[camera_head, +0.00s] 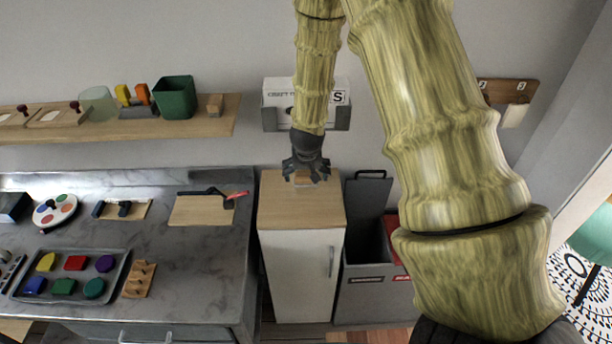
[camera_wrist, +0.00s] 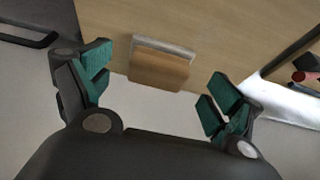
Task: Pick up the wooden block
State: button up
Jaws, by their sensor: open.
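A small wooden block (camera_wrist: 158,68) with a pale strip along one long edge shows in the wrist view, lying on a light wood surface. In the head view, the block (camera_head: 303,182) is on the wooden top of the narrow white cabinet (camera_head: 300,208), partly hidden by my gripper (camera_head: 306,172). In the wrist view, my gripper (camera_wrist: 160,76) is open and empty, its green-padded fingers either side of the block with gaps on both sides. I cannot tell how far above the block the fingertips are.
Another small wooden block (camera_head: 214,104) stands on the wall shelf (camera_head: 190,128) beside a green bin (camera_head: 175,98). A marble counter (camera_head: 170,255) with trays and tools is at left. A grey bin with a raised lid (camera_head: 365,290) is right of the cabinet. A wall holder (camera_head: 342,118) is behind my gripper.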

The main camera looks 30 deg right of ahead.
jog(key=shift+x, duration=1.45)
jog(key=shift+s, duration=0.15)
jog(key=shift+a, duration=0.1)
jog(key=c, duration=1.2)
jog(key=shift+r, duration=0.45)
notch_tip(320, 180, up, 3)
jog(key=shift+f+b, duration=0.15)
jog(key=shift+b, duration=0.6)
jog(key=s+a+r+b, duration=0.1)
jog(key=s+a+b, duration=0.3)
jog(key=s, duration=1)
jog(key=a, duration=0.3)
jog(key=shift+a+r+b, duration=0.2)
jog(key=shift+a+b, duration=0.1)
jog(key=shift+a, duration=0.1)
